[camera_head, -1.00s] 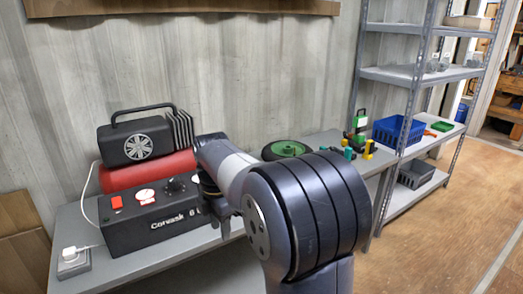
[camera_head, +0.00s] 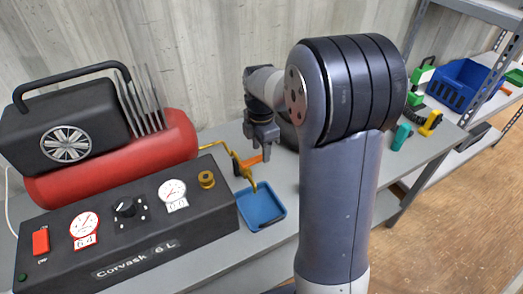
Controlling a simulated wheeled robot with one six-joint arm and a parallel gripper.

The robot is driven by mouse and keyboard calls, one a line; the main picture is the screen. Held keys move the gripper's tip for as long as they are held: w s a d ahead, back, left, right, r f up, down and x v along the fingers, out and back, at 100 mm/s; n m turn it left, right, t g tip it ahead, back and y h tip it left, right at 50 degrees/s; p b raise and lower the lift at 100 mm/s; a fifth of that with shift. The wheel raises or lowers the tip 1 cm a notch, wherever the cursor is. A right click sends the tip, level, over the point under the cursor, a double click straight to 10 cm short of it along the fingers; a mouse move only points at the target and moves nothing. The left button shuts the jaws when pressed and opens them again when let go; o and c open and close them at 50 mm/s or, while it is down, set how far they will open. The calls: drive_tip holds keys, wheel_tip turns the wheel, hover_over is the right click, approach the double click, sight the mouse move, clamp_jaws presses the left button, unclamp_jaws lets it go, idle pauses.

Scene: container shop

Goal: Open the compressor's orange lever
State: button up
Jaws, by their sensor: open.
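The compressor has a red tank (camera_head: 110,167), a black motor with a fan, and a black control box (camera_head: 130,225) marked "Corvask 6 L". A yellow pipe (camera_head: 224,147) leaves its right end and bends down over a small blue tray (camera_head: 262,207). The short orange lever (camera_head: 250,161) sits on this pipe and points up to the right. My gripper (camera_head: 263,150) is open, pointing down just above and around the lever's right end. I cannot tell whether its fingers touch the lever.
The control box carries a red switch (camera_head: 41,241), a black knob (camera_head: 125,208), gauges and a brass fitting (camera_head: 206,179). A dark round object, partly hidden, lies behind my gripper.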

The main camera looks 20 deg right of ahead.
drive_tip(key=shift+w+d+f, duration=0.1)
drive_tip(key=shift+w+f, duration=0.05)
drive_tip(key=shift+f, duration=0.8)
clamp_jaws()
